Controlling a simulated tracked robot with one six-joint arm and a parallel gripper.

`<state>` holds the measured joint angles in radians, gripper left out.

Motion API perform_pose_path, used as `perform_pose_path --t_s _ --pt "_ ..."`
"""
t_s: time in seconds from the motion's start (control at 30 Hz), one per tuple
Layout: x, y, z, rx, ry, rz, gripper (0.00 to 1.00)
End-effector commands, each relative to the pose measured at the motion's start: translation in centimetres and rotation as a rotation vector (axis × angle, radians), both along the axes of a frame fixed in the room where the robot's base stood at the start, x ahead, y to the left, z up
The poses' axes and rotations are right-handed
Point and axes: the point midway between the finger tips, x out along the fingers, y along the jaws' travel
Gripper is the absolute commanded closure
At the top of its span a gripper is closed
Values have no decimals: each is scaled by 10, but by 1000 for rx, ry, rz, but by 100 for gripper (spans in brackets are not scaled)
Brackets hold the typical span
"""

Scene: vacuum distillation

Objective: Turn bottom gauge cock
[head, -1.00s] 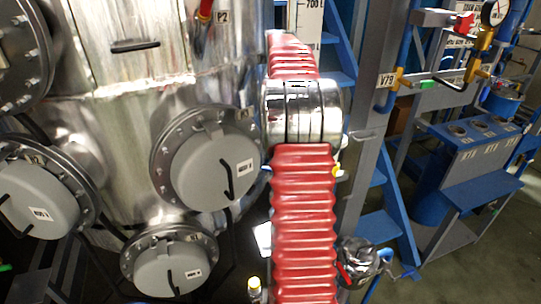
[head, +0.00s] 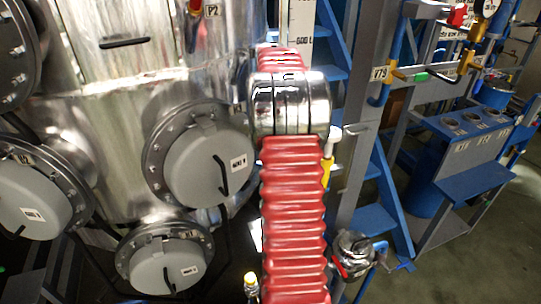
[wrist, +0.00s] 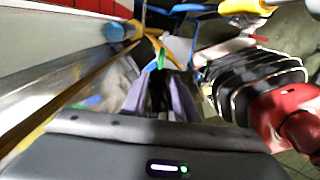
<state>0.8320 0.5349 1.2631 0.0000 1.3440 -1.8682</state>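My gripper (wrist: 160,76) shows in the wrist view, with pale purple sides and a dark middle. Blur hides whether its fingertips are apart. I cannot make it out in the head view. A white level gauge scale (head: 302,30) marked 600 L stands at the top of the head view; its lower part is hidden behind the red hose. A yellow part with a white top (head: 328,168) shows beside the hose. I cannot tell whether it is the bottom gauge cock. In the wrist view, a blue cylinder with a yellow end (wrist: 118,31) lies at upper left.
A large steel tank (head: 110,115) with round grey hatches (head: 208,165) fills the left. The red ribbed hose (head: 293,220) with chrome bands stands in front of the gauge. A steel valve body (head: 355,250) is at lower right.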

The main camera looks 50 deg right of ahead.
Motion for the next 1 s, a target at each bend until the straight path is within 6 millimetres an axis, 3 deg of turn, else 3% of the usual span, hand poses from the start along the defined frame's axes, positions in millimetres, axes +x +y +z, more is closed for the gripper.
perform_pose_path --t_s 0.5,0.7,1.0 --pt "-1 0 -75 1 1 -1 73" --pt "-1 -1 -86 -1 -1 -2 73" --pt "-1 -1 -86 -1 -1 -2 76"
